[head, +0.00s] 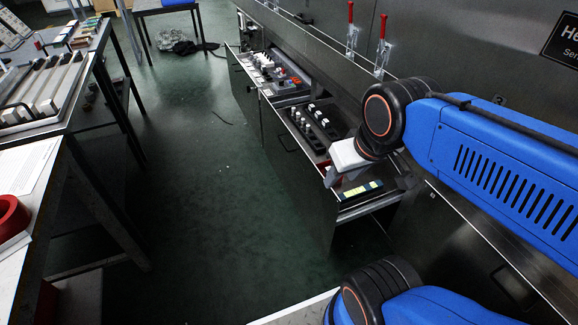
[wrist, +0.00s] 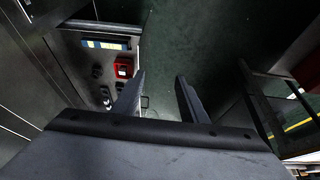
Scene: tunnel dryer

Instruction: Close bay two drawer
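Open drawers stick out from the dark machine on the right in the head view; I cannot read which one is bay two. The nearer drawer (head: 310,196) stands pulled out and holds dark blocks, pale pieces and a yellow-labelled item. The farther drawer (head: 254,88) is also pulled out and holds small pale and red parts. My gripper (head: 327,176) is over the nearer drawer's front edge. In the wrist view my gripper (wrist: 160,80) has its fingers apart, with nothing gripped between them. A thin handle (wrist: 145,101) shows close to the left finger; contact is unclear.
Red-handled clamps (head: 382,27) stand on the machine above the drawers. A worktable (head: 60,105) with a tray of pale bars is on the left, and a red ring (head: 12,216) lies nearer. The green floor (head: 200,190) between is mostly clear, with a thin dark cable.

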